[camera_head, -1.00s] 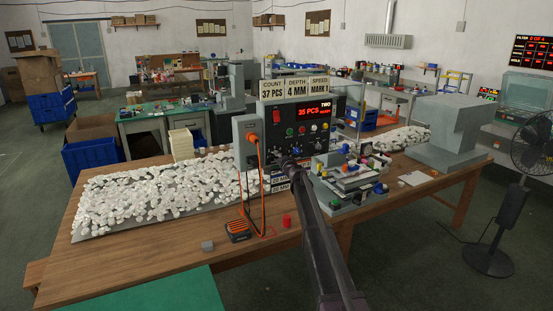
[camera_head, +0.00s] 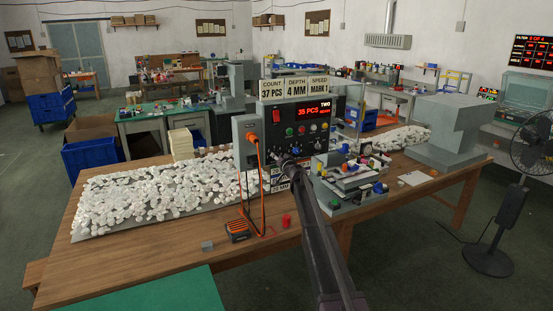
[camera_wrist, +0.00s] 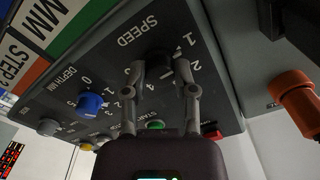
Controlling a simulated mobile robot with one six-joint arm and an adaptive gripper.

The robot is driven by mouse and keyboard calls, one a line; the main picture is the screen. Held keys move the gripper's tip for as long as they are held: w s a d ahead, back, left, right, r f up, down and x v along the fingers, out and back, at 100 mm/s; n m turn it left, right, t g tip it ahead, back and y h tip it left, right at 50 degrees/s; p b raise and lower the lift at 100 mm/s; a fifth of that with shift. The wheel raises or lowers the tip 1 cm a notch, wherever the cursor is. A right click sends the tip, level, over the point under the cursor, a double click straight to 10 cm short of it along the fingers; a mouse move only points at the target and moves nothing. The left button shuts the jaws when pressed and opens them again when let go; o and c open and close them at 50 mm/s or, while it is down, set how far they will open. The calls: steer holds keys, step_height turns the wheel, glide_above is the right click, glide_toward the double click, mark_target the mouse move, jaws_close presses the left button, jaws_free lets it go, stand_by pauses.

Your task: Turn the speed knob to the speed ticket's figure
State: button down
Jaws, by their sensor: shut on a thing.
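The black speed knob (camera_wrist: 157,60) is on the dark panel under the word SPEED in the wrist view. My gripper (camera_wrist: 161,70) has a finger on each side of it and is shut on it. Scale figures 1 and 2 show at the right of the knob, and others lie partly behind the fingers. I cannot make out the knob's pointer. In the head view my gripper (camera_head: 287,162) is at the lower front of the control box (camera_head: 275,148) and hides the knob. The speed ticket (camera_head: 319,83) on top reads MARK 1.
A blue depth knob (camera_wrist: 90,104) and a green button (camera_wrist: 154,125) are close to my fingers. An orange plug (camera_head: 252,138) with a hanging cable is at the box's left side. White pieces cover a tray (camera_head: 100,232) on the table at left.

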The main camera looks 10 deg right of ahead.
steer(key=shift+n, duration=0.6)
steer(key=shift+c, duration=2)
jaws_free()
steer(key=shift+s, duration=0.1)
steer(key=v, duration=1.1)
steer(key=shift+s, duration=0.35)
steer(key=shift+d, duration=0.1)
